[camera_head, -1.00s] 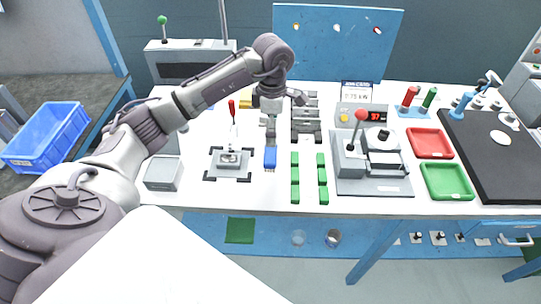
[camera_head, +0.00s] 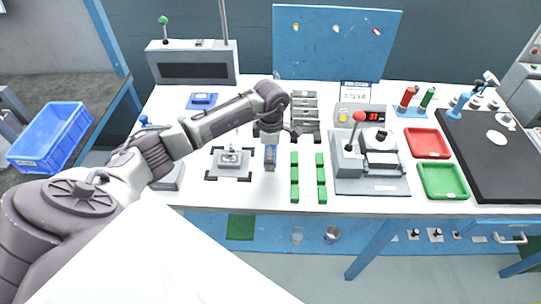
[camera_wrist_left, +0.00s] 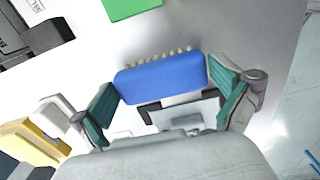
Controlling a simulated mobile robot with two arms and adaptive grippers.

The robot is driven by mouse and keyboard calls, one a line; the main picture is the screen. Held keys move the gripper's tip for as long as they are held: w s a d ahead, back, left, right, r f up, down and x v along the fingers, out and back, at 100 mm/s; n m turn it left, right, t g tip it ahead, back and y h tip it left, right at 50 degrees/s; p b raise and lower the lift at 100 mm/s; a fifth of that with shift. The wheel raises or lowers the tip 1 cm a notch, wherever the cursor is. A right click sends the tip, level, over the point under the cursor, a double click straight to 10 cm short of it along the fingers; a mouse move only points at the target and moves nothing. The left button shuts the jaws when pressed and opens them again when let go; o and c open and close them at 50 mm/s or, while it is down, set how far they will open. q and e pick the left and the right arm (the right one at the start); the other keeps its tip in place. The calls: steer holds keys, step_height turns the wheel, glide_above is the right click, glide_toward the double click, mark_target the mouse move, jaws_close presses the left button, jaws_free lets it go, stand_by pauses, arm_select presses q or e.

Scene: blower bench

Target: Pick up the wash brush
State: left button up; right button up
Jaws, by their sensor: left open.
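The wash brush, a blue block with a row of pale bristles, shows in the left wrist view (camera_wrist_left: 162,78). In the head view its blue part (camera_head: 270,153) is on the white bench, partly covered by my arm. My left gripper (camera_wrist_left: 168,92) is open, with its green-padded fingers on either side of the brush's ends. The right finger is very near the brush's end; I cannot tell whether it touches. In the head view my left gripper (camera_head: 269,174) is at the brush, small and partly hidden. My right gripper is not in view.
Two rows of green blocks (camera_head: 295,176) stand just right of the brush. A grey fixture (camera_head: 231,160) with black corner marks is at its left. A grey lever press (camera_head: 370,165), a red tray (camera_head: 428,143) and a green tray (camera_head: 443,180) are further right.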

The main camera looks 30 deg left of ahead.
arm_select(q)
steer(key=c, duration=0.8)
steer(key=shift+r, duration=0.1)
steer(key=shift+r, duration=0.2)
step_height(320, 180, up, 4)
steer(key=shift+a+f+b, duration=0.1)
steer(key=shift+f+b, duration=0.05)
steer(key=shift+b, duration=0.55)
steer(key=w+d+r+b, duration=0.2)
steer(key=d+r, duration=0.4)
steer(key=d, duration=0.5)
steer(key=shift+w+d+r, duration=0.2)
steer(key=shift+d+r, duration=0.1)
steer(key=shift+r, duration=0.1)
